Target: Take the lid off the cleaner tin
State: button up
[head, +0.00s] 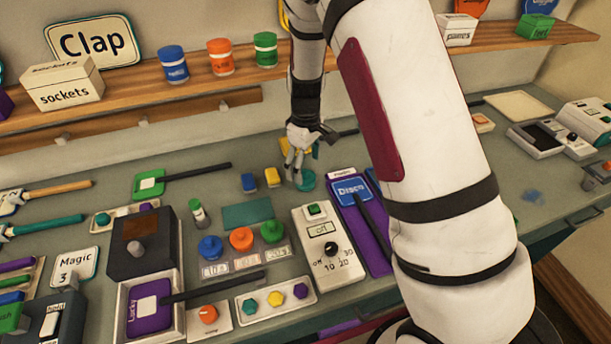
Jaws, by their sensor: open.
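A small round teal tin (306,181) stands on the grey bench, right of the blue and yellow blocks; it appears to be the cleaner tin, but I cannot read a label. Its top looks teal, and I cannot make out the seam between lid and body. My gripper (296,170) is open and points down at the tin's left and upper side. The fingers partly cover the tin, and I cannot tell whether they touch it.
A blue block (248,182) and a yellow block (272,177) stand close to the left. A white timer box (328,243) and a purple panel with a blue Disco sign (353,190) lie in front. A shelf (130,82) with jars runs behind.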

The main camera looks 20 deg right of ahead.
aim_at(306, 172)
jog(key=shift+f, duration=1.6)
jog(key=c, duration=0.9)
jog(key=shift+r, duration=0.1)
jog(key=shift+c, duration=0.2)
